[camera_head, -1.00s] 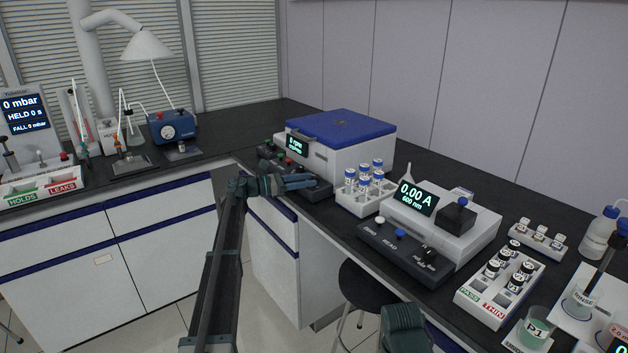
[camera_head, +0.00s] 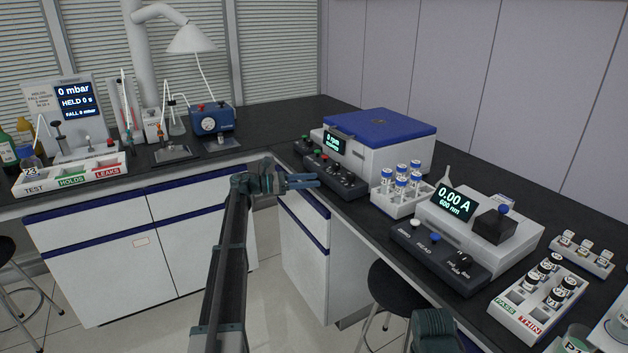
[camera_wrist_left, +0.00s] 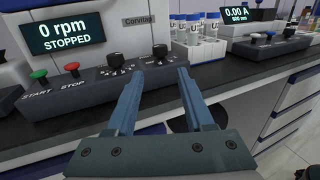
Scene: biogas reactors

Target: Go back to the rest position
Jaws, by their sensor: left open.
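My left gripper (camera_head: 303,181) is in front of the bench edge, beside the centrifuge's control panel (camera_head: 335,175). In the left wrist view the left gripper (camera_wrist_left: 172,75) has its two blue fingers apart with nothing between them. The fingers point toward the panel with its knobs and the bench's front edge. The centrifuge (camera_head: 375,145) is white with a closed blue lid, and its display reads 0 rpm, STOPPED in the left wrist view (camera_wrist_left: 64,33). A dark part of my other arm shows at the bottom; the right gripper's fingers are not visible.
A white rack of blue-capped vials (camera_head: 395,201) stands right of the centrifuge. The photometer (camera_head: 470,230) reads 0.00 A. A PASS/THIN rack (camera_head: 537,305) is at right. A black stool (camera_head: 392,287) stands below the bench. The gas-test station (camera_head: 75,125) is at left.

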